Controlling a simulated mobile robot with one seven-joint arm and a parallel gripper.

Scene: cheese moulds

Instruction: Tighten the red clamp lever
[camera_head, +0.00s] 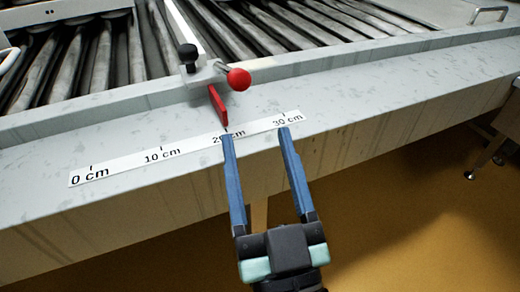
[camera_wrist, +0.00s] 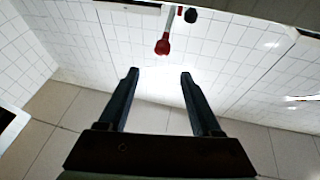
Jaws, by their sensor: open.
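The red clamp lever shows as a red ball knob (camera_head: 238,79) on a short rod at a grey block, at the near end of a white bar (camera_head: 186,32). The ball points to the right. In the wrist view the red knob (camera_wrist: 163,45) lies beyond my fingertips, in line with the gap between them. A red pointer (camera_head: 218,103) under the block points near the 20 cm mark. My gripper (camera_head: 256,134) is open and empty, in front of the ledge; its blue fingers point toward the lever, apart from it. Both fingers also show in the wrist view (camera_wrist: 159,74).
A white scale (camera_head: 190,149) marked from 0 to 30 cm runs along the grey ledge (camera_head: 60,150). A black knob (camera_head: 187,53) stands beside the red one. Rollers (camera_head: 90,60) lie behind the ledge. The yellow floor (camera_head: 400,220) in front is clear.

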